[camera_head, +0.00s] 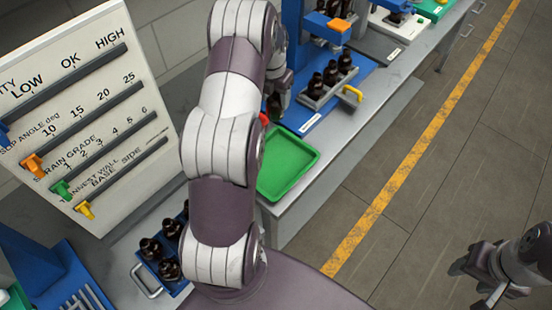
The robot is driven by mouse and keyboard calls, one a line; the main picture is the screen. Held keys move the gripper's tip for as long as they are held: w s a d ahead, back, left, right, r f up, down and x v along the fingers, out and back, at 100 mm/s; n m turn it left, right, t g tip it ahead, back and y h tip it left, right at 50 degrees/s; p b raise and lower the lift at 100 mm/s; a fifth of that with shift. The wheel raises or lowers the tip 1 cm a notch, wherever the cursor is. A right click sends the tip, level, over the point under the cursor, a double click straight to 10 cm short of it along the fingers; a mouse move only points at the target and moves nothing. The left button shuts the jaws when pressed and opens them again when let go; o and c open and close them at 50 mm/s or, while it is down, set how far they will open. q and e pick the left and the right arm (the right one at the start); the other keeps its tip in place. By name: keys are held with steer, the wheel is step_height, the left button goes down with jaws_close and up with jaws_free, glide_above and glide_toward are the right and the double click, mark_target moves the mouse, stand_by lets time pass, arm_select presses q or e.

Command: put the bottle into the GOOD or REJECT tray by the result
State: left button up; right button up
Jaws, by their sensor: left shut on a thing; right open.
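My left arm rises through the middle of the head view and bends over at the top. My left gripper (277,101) hangs just right of the arm, partly hidden by it, near the far end of the green tray. It is shut on a dark bottle that I can hardly make out. The green tray (287,165) lies empty on the bench; I cannot read a label. A small red edge (264,119) shows beside the arm, perhaps a red tray mostly hidden. My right gripper (490,291) is open and empty, over the floor at lower right.
A rack (327,92) with several amber bottles stands on a blue base behind the green tray. A blue crate (152,268) of bottles is at lower left. A white board (90,120) with sliders stands left. The floor at right is clear.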

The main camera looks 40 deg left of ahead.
arm_select(q)
steer(key=s+d+f+p, duration=0.1)
steer(key=s+d+f, duration=0.1)
steer(key=s+f, duration=0.1)
steer(key=s+d+f+p, duration=0.2)
steer(key=f, duration=0.1)
steer(key=s+d+f+p, duration=0.1)
steer(key=s+d+f, duration=0.2)
steer(key=shift+s+f, duration=0.25)
steer(key=shift+s, duration=0.1)
steer(key=shift+w+a+f, duration=0.1)
steer(key=shift+a+f, duration=0.1)
steer(key=shift+f, duration=0.3)
steer(key=o, duration=1.1)
steer(key=shift+d, duration=0.1)
